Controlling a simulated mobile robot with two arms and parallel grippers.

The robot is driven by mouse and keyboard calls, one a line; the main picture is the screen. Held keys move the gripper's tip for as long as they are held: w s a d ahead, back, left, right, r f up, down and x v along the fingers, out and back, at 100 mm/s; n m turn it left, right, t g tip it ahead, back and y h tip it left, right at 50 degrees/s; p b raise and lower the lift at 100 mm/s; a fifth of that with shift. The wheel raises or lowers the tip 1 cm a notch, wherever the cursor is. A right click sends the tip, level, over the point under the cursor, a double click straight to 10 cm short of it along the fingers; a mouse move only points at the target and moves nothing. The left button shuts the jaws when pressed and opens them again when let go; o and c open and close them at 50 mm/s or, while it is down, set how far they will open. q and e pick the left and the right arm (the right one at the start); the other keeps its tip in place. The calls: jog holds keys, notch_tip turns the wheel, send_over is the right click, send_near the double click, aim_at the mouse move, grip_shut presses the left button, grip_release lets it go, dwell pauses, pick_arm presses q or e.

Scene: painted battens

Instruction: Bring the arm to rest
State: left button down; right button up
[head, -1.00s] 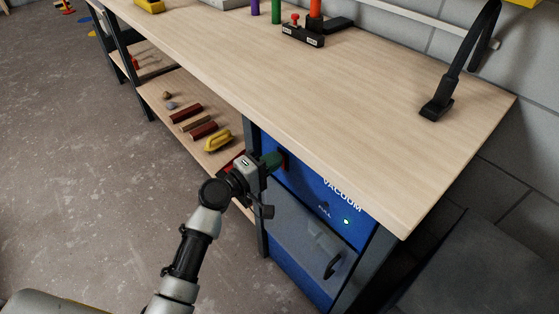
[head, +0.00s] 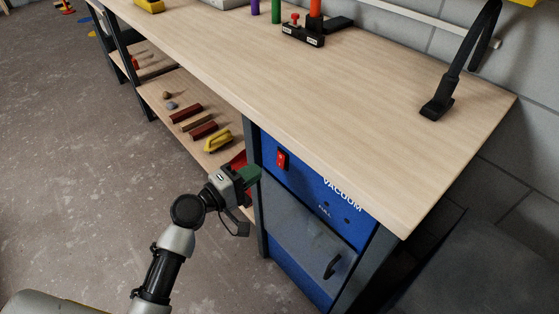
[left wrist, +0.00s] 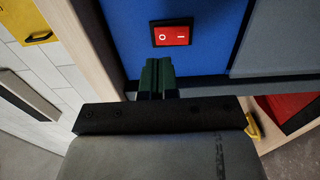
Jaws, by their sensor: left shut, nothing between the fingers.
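My left arm comes in from the lower left in the head view. Its left gripper (head: 254,175) has green fingers, shut and empty, just left of the blue vacuum cabinet (head: 302,174). The cabinet's red rocker switch (head: 281,159) shows uncovered, apart from the fingers. In the left wrist view the shut green fingers (left wrist: 157,74) point toward the red switch (left wrist: 171,35), marked O and I, on the blue panel (left wrist: 220,30). The lamp beside the FULL label (head: 346,220) looks dark. My right gripper is in neither view.
The wooden bench top (head: 330,115) overhangs the cabinet. A lower shelf (head: 160,100) holds dark red battens (head: 186,113) and a yellow-handled tool (head: 217,141). The concrete floor (head: 90,190) at left is open.

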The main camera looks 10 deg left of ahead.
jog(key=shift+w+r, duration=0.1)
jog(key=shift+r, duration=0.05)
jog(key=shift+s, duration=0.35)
